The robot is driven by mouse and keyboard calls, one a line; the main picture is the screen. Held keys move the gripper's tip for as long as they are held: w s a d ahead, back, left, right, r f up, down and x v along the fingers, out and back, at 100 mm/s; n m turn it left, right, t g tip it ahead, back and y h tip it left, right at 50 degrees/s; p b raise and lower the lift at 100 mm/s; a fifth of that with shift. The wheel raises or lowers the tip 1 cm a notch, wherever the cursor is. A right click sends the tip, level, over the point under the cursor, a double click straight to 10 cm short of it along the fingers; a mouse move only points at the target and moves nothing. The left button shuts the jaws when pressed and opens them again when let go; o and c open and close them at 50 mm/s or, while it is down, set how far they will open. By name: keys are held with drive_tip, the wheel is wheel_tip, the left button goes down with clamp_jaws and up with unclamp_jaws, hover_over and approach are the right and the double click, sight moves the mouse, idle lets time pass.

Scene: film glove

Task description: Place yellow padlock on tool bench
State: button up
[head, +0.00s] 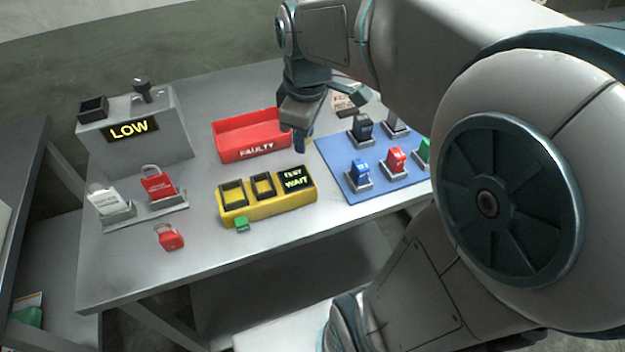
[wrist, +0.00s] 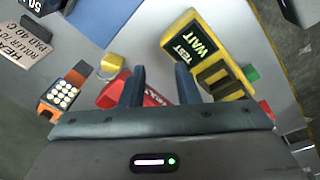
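I cannot make out a clear yellow padlock in either view. A small yellow object (wrist: 98,68) lies on the grey tool bench (wrist: 145,35) left of my fingers in the wrist view, but I cannot tell whether it is a padlock. The grey bench also shows in the head view (head: 205,100). My gripper (wrist: 160,76) is open, with nothing seen between its fingers. In the head view it hangs over the back of the bench, just right of the red FAULTY tray (head: 250,150). My arm hides the back right part of the bench.
A yellow tester (head: 267,212) reading TEST WAIT stands in front of the tray. A red padlock (head: 170,239) lies at the front left. A blue mat (head: 350,186) with several small coloured parts is at right. A grey LOW box (head: 160,145) stands at left.

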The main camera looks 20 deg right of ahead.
drive_tip(key=s+f+m, duration=0.1)
drive_tip(key=s+m, duration=0.2)
drive_tip(key=s+a+f+m, duration=0.1)
drive_tip(key=s+f+m, duration=0.1)
drive_tip(key=s+m, duration=0.1)
drive_tip(key=s+f+m+t, duration=0.1)
drive_tip(key=s+m, duration=0.2)
drive_tip(key=m, duration=0.1)
drive_tip(key=shift+s+a+f, duration=0.1)
drive_tip(key=shift+a+f, duration=0.05)
drive_tip(key=shift+a, duration=0.25)
drive_tip(key=shift+a, duration=0.1)
